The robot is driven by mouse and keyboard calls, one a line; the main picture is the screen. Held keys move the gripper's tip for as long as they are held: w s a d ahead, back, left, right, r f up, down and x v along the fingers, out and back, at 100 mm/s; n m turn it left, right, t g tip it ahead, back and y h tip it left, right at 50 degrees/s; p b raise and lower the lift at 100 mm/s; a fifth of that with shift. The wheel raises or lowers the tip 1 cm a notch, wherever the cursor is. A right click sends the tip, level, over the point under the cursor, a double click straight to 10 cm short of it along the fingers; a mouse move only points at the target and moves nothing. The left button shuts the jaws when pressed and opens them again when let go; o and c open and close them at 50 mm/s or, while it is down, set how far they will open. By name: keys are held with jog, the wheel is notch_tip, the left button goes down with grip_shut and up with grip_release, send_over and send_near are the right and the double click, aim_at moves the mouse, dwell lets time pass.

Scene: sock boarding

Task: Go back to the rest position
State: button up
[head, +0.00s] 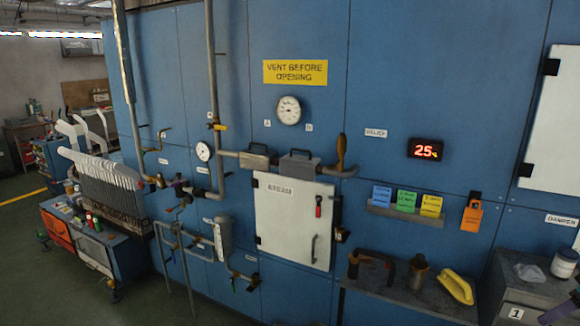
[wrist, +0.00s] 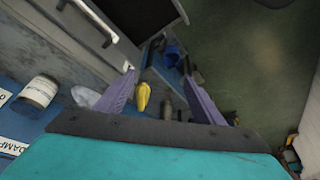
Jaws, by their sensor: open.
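My gripper (wrist: 159,75) shows in the wrist view as two purple fingers spread wide apart, with nothing held between them. A teal part of my wrist fills the bottom of that view. Beyond the fingers, and apart from them, a yellow tool (wrist: 143,97) shows near the left finger. In the head view a small dark purple part, probably of my arm, shows at the lower right edge, mostly cut off.
In the head view a shelf (head: 415,303) holds the yellow tool (head: 456,286) and dark tools. A grey cabinet (head: 520,300) with a white jar (head: 564,263) stands right of it. A white door (head: 290,225) is closed on the blue wall. Green floor (head: 40,290) is open at left.

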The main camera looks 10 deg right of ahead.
jog(key=w+a+f+n+g+y+b, duration=0.2)
jog(key=w+a+f+n, duration=0.1)
jog(key=w+a+f, duration=1.05)
jog(key=w+a+f+n+g+y+b, duration=0.1)
jog(key=w+a+f+g+b, duration=0.1)
jog(key=a+f, duration=0.85)
jog(key=w+a+f+n+g+y+b, duration=0.1)
jog(key=w+a+f+g, duration=0.1)
jog(key=a+f, duration=0.9)
jog(key=s+a+f+n+g+b, duration=0.1)
jog(key=s+a+f+g+b, duration=0.1)
jog(key=s+a+f, duration=0.5)
jog(key=s+a+f+g+b, duration=0.1)
jog(key=s+a+f, duration=0.2)
jog(key=a+f, duration=0.75)
jog(key=s+a+f+m+h+b, duration=0.1)
jog(key=s+f+m, duration=0.3)
jog(key=s, duration=0.4)
jog(key=s+a+f+m+g+h, duration=0.1)
jog(key=s+a+f+m+h, duration=0.2)
jog(key=s+f, duration=0.3)
jog(key=shift+s+a+f+m+h+b, duration=0.15)
jog(key=shift+s+a+m+h+b, duration=0.25)
jog(key=shift+s+a, duration=0.45)
